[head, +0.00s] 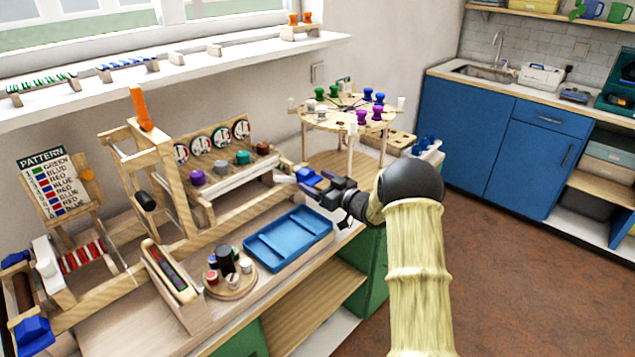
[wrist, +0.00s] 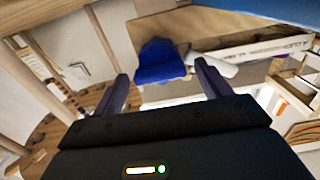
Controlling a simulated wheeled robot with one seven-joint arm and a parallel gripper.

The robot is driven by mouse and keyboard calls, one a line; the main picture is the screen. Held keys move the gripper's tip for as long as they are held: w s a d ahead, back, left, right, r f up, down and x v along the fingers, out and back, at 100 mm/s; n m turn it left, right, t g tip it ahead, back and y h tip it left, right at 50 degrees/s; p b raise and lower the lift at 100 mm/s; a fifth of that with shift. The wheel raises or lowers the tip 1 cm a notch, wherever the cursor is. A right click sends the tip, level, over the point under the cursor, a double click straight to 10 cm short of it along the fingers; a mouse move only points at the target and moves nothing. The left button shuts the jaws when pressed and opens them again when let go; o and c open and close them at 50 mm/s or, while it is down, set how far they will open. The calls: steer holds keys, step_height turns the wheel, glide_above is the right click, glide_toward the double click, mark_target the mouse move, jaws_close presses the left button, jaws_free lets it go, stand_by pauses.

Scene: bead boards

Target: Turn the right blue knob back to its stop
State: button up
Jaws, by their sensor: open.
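A blue knob (head: 306,176) stands at the right end of the wooden frame with the dials, beside a pale rod. In the wrist view the blue knob (wrist: 160,62) lies ahead, between the lines of the two fingers. My gripper (head: 329,184) is open, just right of this knob; its fingers (wrist: 160,78) look apart from it, with nothing between them. Two more blue knobs, a near one (head: 34,332) and a far one (head: 15,259), sit on the wooden frame at the far left. The inner faces of the fingertips are hard to see in the head view.
A blue tray (head: 288,238) lies on the bench below my gripper. A round wooden stand (head: 340,112) with coloured pegs rises behind it. A round board (head: 231,286) with small cylinders stands in front. The floor (head: 520,265) at right is clear.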

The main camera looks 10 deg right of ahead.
steer(key=shift+w, duration=0.1)
steer(key=c, duration=1)
steer(key=shift+n+b, duration=0.3)
steer(key=shift+b, duration=0.05)
steer(key=n+b, duration=0.2)
steer(key=b, duration=0.1)
steer(key=shift+a+f+n, duration=0.15)
steer(key=shift+f+n, duration=0.05)
steer(key=shift+n, duration=0.2)
steer(key=n+b, duration=0.5)
steer(key=b, duration=0.1)
steer(key=shift+f, duration=0.15)
steer(key=n+b, duration=0.9)
steer(key=b, duration=0.1)
steer(key=shift+a+n, duration=0.1)
steer(key=shift+n, duration=0.2)
